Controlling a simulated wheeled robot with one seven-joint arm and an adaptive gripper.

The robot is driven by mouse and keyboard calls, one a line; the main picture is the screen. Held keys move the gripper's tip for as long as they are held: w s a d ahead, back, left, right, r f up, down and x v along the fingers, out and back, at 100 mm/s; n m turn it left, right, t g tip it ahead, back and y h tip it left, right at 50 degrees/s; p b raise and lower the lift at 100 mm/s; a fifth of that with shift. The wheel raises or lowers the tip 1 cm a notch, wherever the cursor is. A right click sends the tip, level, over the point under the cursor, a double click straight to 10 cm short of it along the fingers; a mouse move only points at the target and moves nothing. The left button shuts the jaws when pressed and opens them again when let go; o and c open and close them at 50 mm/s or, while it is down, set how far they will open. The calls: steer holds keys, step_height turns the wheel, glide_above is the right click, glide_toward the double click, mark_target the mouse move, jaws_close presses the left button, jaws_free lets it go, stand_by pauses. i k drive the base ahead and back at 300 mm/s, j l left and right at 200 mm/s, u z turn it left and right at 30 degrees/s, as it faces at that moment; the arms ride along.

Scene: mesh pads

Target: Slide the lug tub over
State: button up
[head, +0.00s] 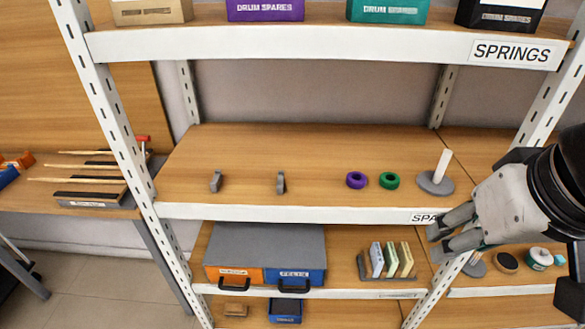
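I cannot make out a label that names the lug tub. A smaller blue tub (285,312) sits on the shelf below. My gripper (435,245) is at the right, in front of the rack near the middle shelf's front edge. Its two fingers point left with a gap between them, and nothing shows in them. It is well to the right of the tubs.
The middle shelf (290,150) holds two grey brackets (216,181), a purple ring (356,180), a green ring (389,180) and a grey peg stand (436,183). Boxes marked DRUM SPARES (265,9) stand above. White rack posts (105,100) flank the bay. A tool bench stands left.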

mark_target(280, 310)
steer(key=j+u, duration=0.1)
steer(key=u, duration=0.3)
steer(key=j+u, duration=0.1)
steer(key=u, duration=0.3)
steer(key=j+u, duration=0.1)
steer(key=u, duration=0.65)
steer(key=i+j, duration=0.15)
steer(key=j, duration=0.15)
steer(key=i+j+u, duration=0.1)
steer(key=i+j, duration=0.1)
steer(key=j, duration=0.1)
